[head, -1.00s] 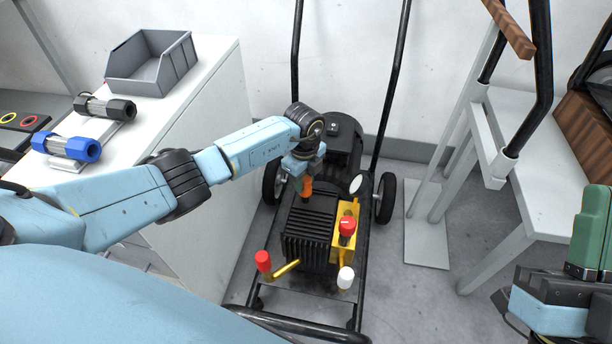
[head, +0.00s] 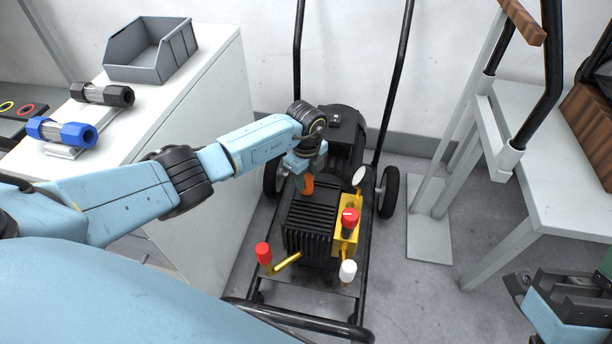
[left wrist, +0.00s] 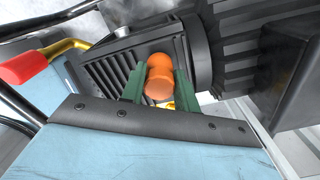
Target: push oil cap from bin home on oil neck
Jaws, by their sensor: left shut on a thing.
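The orange oil cap (head: 307,185) is at the rear top of the black finned pump block (head: 310,215). My left gripper (head: 305,170) is above it and shut on it. In the left wrist view the cap (left wrist: 158,80) sits between the two green fingers, with the black fins behind it. The oil neck cannot be made out; the cap and gripper hide that spot, and I cannot tell whether the cap touches the neck. My right gripper (head: 560,295) is at the lower right, partly cut off, away from the pump; its jaw state is unclear.
A grey bin (head: 150,62) stands on the white cabinet at left, near black and blue-ended cylinders. The pump has a red knob (head: 350,216), a red-handled lever (head: 263,252) and a white knob (head: 347,270). Black cart handles rise behind. A white table (head: 540,190) stands at right.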

